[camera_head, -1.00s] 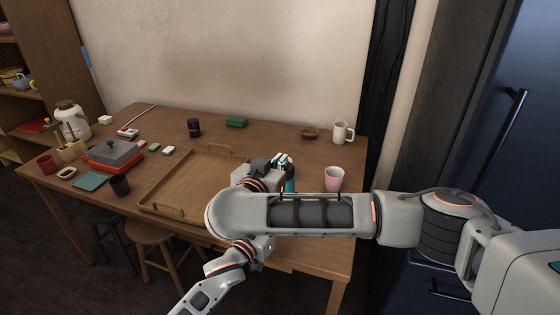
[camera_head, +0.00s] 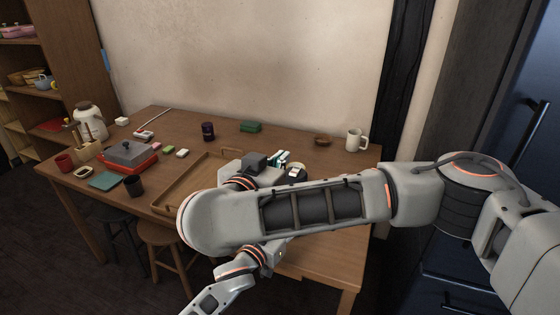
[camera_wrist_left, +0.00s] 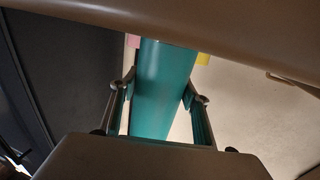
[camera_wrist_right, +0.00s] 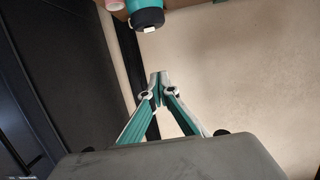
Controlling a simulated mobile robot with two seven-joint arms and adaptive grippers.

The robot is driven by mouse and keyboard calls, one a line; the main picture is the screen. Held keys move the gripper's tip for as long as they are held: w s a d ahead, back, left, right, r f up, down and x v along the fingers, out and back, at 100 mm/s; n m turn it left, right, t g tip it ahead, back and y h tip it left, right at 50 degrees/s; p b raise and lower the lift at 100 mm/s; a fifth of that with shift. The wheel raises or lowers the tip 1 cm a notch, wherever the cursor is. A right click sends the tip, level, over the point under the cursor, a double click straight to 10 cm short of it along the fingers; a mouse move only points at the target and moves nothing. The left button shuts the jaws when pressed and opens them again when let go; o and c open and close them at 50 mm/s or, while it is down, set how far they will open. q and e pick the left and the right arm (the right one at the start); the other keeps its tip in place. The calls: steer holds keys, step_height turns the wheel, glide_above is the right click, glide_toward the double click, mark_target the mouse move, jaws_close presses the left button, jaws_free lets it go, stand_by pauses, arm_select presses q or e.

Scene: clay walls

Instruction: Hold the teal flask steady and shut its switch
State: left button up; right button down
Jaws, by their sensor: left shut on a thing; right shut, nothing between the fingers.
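The teal flask (camera_wrist_left: 165,85) fills the middle of the left wrist view. My left gripper (camera_wrist_left: 160,90) is shut on its body, one finger on each side. In the right wrist view the flask (camera_wrist_right: 147,5) shows at the top, with a dark lid and a small white switch (camera_wrist_right: 149,29). My right gripper (camera_wrist_right: 158,78) is shut and empty, with its fingertips apart from the lid. In the head view the right gripper (camera_head: 281,158) is just left of the flask's dark lid (camera_head: 298,178). My right arm hides the flask's body and my left gripper there.
A wooden tray (camera_head: 172,196) lies left of my right arm. A brown bowl (camera_head: 323,141) and a cream mug (camera_head: 356,140) stand at the back right. A red-based box (camera_head: 130,157) stands at the left.

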arm_select(q)
steer(key=shift+f, duration=0.1)
arm_select(e)
steer(key=shift+s+r, duration=0.2)
steer(key=shift+s, duration=0.5)
arm_select(q)
steer(key=o, duration=1.6)
steer(key=shift+c, duration=0.2)
